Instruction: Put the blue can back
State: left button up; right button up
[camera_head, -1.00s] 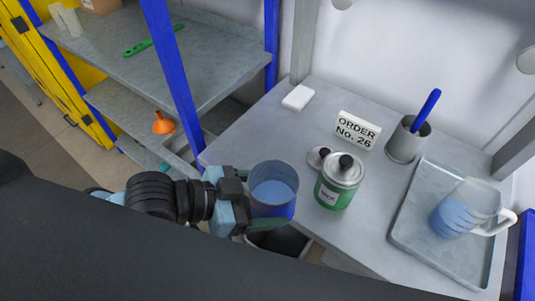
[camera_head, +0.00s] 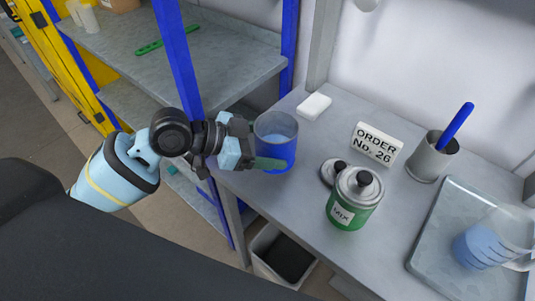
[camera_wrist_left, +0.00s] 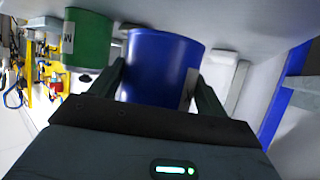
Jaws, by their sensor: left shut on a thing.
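The blue can (camera_head: 276,150) is an open-topped can with light blue liquid inside, at the left end of the grey table. My left gripper (camera_head: 268,150) is shut on it, with a finger along its near side. In the left wrist view the blue can (camera_wrist_left: 163,68) stands between the two fingers (camera_wrist_left: 160,85), with part of a white label showing. The can is upright; I cannot tell whether its base touches the table. My right gripper is not in view.
A green can (camera_head: 353,200) labelled MIX and a small round lid (camera_head: 330,172) stand right of the blue can. Behind are an order sign (camera_head: 377,144) and a white block (camera_head: 314,106). A tray (camera_head: 424,235) holds a measuring jug (camera_head: 487,245). A bin (camera_head: 262,240) stands below.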

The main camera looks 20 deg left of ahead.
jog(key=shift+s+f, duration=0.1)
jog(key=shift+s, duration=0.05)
pick_arm(q)
jog(key=shift+f, duration=1.75)
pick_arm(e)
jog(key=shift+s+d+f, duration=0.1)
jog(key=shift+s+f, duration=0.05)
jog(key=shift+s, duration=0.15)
pick_arm(q)
jog(key=shift+f, duration=0.2)
jog(key=o, duration=1.3)
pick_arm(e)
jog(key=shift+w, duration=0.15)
